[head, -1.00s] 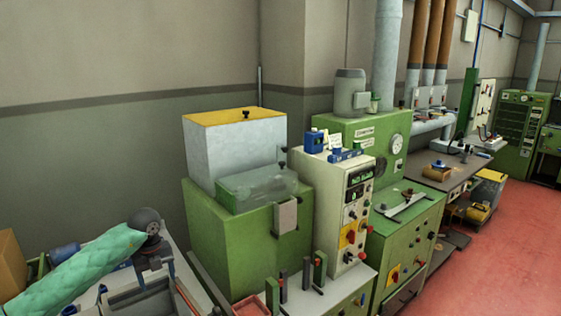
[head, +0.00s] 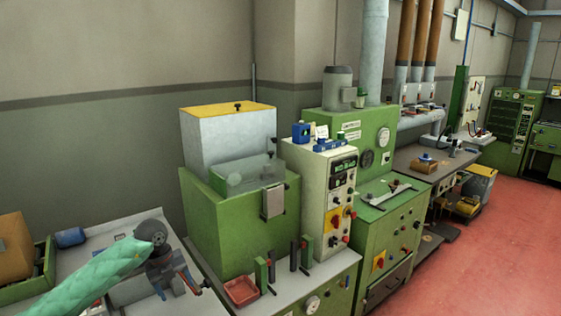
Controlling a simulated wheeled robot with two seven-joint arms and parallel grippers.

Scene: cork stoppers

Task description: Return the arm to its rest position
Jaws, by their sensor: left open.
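My left arm, in a green quilted sleeve (head: 95,278), reaches in from the lower left of the head view. Its dark grey wrist ends in my left gripper (head: 178,292), which points down over the grey bench top. The two fingers are spread apart, with nothing seen between them. Parts of the gripper are hard to make out against the grey things behind it. My right arm and right gripper are not in view.
A red tray (head: 241,291) and several upright green and dark posts stand on the bench right of my gripper. A large green machine (head: 228,222) rises behind. A blue cylinder (head: 70,238) and an orange-brown box (head: 14,245) are at left. Red floor is clear at far right.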

